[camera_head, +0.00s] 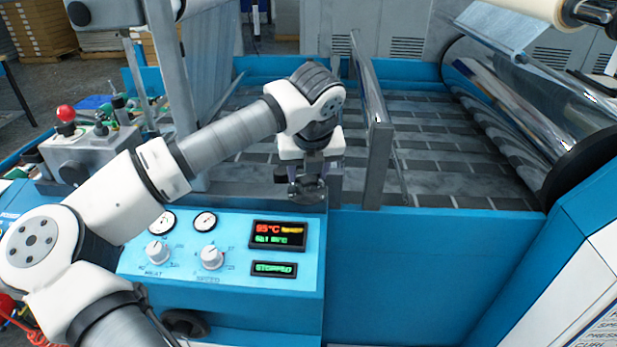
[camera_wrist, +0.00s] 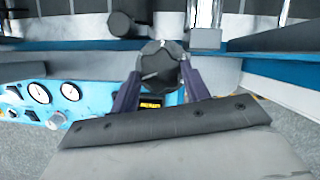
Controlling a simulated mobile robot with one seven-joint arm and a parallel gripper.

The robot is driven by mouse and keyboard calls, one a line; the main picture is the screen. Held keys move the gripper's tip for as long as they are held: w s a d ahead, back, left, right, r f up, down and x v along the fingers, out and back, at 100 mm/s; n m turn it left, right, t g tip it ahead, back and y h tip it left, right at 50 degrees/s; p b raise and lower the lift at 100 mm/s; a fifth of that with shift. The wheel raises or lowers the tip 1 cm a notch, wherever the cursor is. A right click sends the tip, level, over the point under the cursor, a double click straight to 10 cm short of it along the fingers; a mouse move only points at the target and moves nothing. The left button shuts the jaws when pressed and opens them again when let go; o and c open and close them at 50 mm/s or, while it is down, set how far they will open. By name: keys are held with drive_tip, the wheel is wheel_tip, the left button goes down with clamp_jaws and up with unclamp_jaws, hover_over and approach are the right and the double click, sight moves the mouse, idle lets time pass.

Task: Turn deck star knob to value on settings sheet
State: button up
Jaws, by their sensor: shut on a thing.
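The dark star knob (camera_wrist: 158,68) stands on the machine's deck, just behind the blue control panel. In the wrist view it has a lobed rim and a light pointer line on its top face. My gripper (camera_wrist: 160,88) is shut on it, with one purple-grey finger on each side. In the head view my gripper (camera_head: 307,180) points down at the deck edge above the display, and the knob (camera_head: 308,192) shows as a dark shape under the fingers. A printed white sheet (camera_head: 600,330) shows partly at the lower right edge; its values are cut off.
The control panel (camera_head: 135,262) has white knobs, gauges, a temperature display (camera_head: 278,235) and a display reading STOPPED (camera_head: 273,269). A metal upright (camera_head: 378,165) stands close to the right of my gripper. A shiny film roll (camera_head: 530,110) is at the right.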

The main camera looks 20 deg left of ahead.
drive_tip(key=m+b, duration=0.1)
drive_tip(key=m+h+b, duration=0.1)
drive_tip(key=m, duration=0.1)
drive_tip(key=m+b, duration=0.1)
drive_tip(key=b, duration=0.1)
drive_tip(key=shift+a+f+m+t+h, duration=0.15)
drive_tip(key=shift+a+m+t+h, duration=0.15)
drive_tip(key=shift+t, duration=0.1)
drive_tip(key=m+h, duration=0.1)
drive_tip(key=m, duration=0.1)
drive_tip(key=m+h+b, duration=0.1)
drive_tip(key=m, duration=0.2)
drive_tip(key=shift+a+r, duration=0.15)
drive_tip(key=shift+r, duration=0.05)
drive_tip(key=shift+m, duration=0.4)
drive_tip(key=o, duration=1)
drive_tip(key=b+v, duration=0.1)
drive_tip(key=v, duration=1.2)
drive_tip(key=shift+a+r, duration=0.2)
drive_tip(key=shift+r, duration=0.2)
